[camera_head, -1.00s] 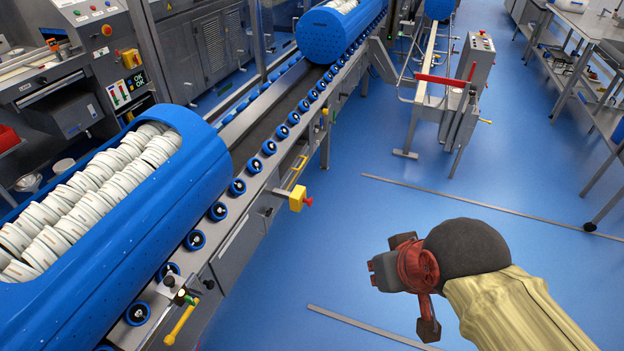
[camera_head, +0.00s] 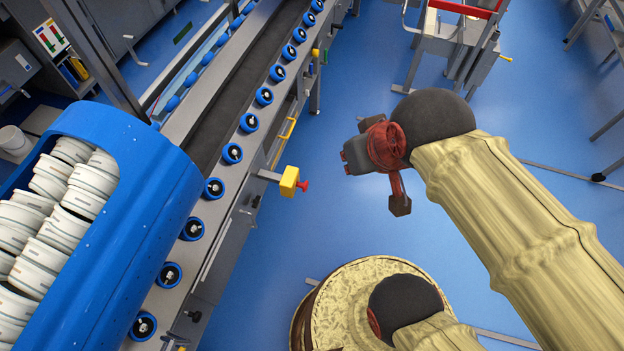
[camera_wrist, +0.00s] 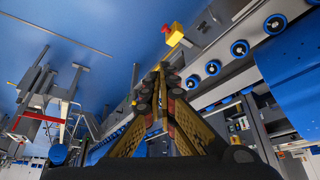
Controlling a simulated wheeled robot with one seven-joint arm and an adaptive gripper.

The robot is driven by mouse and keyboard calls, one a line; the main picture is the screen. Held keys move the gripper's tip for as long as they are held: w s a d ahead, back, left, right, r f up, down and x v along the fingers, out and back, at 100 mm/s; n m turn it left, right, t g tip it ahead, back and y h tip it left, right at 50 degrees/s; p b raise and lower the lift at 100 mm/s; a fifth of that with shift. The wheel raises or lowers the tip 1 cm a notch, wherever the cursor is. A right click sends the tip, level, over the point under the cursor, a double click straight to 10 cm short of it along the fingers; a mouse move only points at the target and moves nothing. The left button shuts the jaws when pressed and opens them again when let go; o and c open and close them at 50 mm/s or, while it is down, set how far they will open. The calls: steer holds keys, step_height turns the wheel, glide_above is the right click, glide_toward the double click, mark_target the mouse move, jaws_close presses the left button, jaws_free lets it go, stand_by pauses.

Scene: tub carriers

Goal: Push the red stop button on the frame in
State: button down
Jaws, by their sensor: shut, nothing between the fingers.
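The red stop button (camera_head: 303,186) sticks out to the right from a yellow box (camera_head: 289,181) on the side of the conveyor frame (camera_head: 228,240). In the wrist view the red button (camera_wrist: 166,28) and its yellow box (camera_wrist: 175,37) show at the top, beyond my fingers. My gripper (camera_wrist: 160,72) is shut and empty, its fingertips together below the button in that picture. In the head view my gripper's end (camera_head: 357,155) hangs over the floor to the right of the button, apart from it. Its fingers are hard to make out there.
A blue tub (camera_head: 130,190) full of stacked white pieces sits on the conveyor at left. Blue rollers (camera_head: 232,153) line the frame's edge. A grey stand with a red bar (camera_head: 465,8) is at the top right. Open blue floor (camera_head: 320,225) lies between frame and arm.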

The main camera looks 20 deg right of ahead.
mark_target(302, 185)
steer(key=w+d+f+m+g+y+p, duration=0.25)
steer(key=w+f+m+y, duration=0.35)
steer(key=w+f+m, duration=0.75)
steer(key=d+f+m+p, duration=0.1)
steer(key=d+f+m, duration=0.1)
steer(key=f, duration=0.7)
steer(key=w+d+f+m+t+p, duration=0.1)
steer(key=d+f+m, duration=0.2)
steer(key=f, duration=0.7)
steer(key=w+d+f+m+y+p, duration=0.1)
steer(key=d+f+m, duration=0.2)
steer(key=f+m, duration=0.3)
step_height(302, 185, down, 4)
steer(key=shift+w+r, duration=0.15)
steer(key=shift+r, duration=0.1)
steer(key=shift+m+t, duration=0.25)
steer(key=w+a+r+b+x, duration=0.1)
steer(key=b+x, duration=0.2)
steer(key=x, duration=1)
steer(key=shift+a+r+b, duration=0.25)
steer(key=shift+r+b, duration=0.05)
steer(key=shift+b, duration=0.1)
